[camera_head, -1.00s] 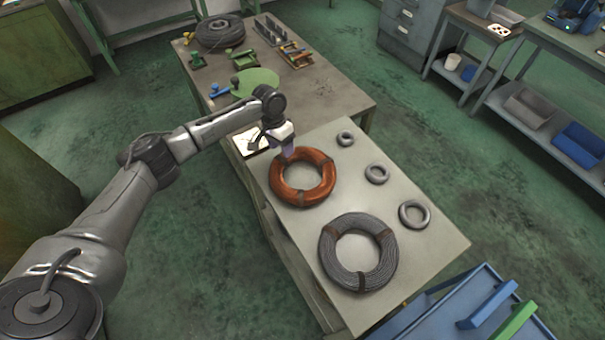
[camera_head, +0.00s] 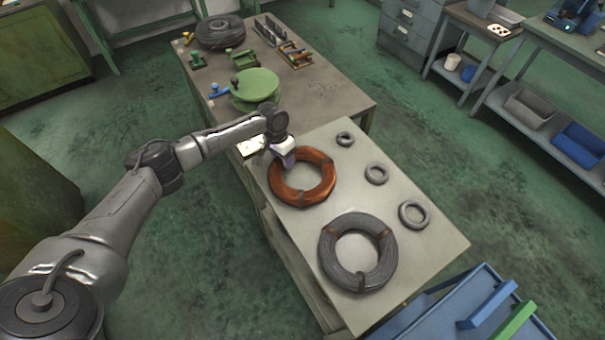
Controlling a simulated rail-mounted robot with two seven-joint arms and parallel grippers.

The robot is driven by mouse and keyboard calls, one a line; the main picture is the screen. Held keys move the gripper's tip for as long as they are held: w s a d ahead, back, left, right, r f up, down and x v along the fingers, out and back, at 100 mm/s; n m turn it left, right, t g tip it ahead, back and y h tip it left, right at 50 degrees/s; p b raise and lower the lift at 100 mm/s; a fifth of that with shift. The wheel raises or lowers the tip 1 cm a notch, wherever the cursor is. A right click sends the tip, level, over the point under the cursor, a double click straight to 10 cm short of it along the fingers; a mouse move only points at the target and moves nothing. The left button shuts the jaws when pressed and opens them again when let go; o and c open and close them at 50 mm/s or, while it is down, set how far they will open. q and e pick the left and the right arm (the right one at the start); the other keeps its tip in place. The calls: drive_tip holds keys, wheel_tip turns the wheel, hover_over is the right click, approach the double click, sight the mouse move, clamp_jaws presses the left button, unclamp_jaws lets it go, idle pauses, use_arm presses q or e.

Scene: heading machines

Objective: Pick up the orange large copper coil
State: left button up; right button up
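The large orange copper coil (camera_head: 318,190) lies flat on the light grey table (camera_head: 420,270), near its left edge. My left gripper (camera_head: 284,160) is at the coil's upper left rim, pointing down over it. Its fingertips are small and partly hidden, so I cannot tell whether they are open or shut, or whether they touch the coil. The coil appears to rest on the table. My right gripper is not in view.
A large grey wire coil (camera_head: 340,270) lies in front of the copper coil. Small grey rings (camera_head: 376,174) lie to the right. Behind is a brown table (camera_head: 335,85) with a green disc (camera_head: 255,85). A blue cart (camera_head: 450,315) stands at the lower right.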

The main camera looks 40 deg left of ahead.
use_arm(q)
drive_tip(key=c, duration=0.6)
drive_tip(key=shift+r, duration=0.1)
drive_tip(key=shift+c, duration=0.3)
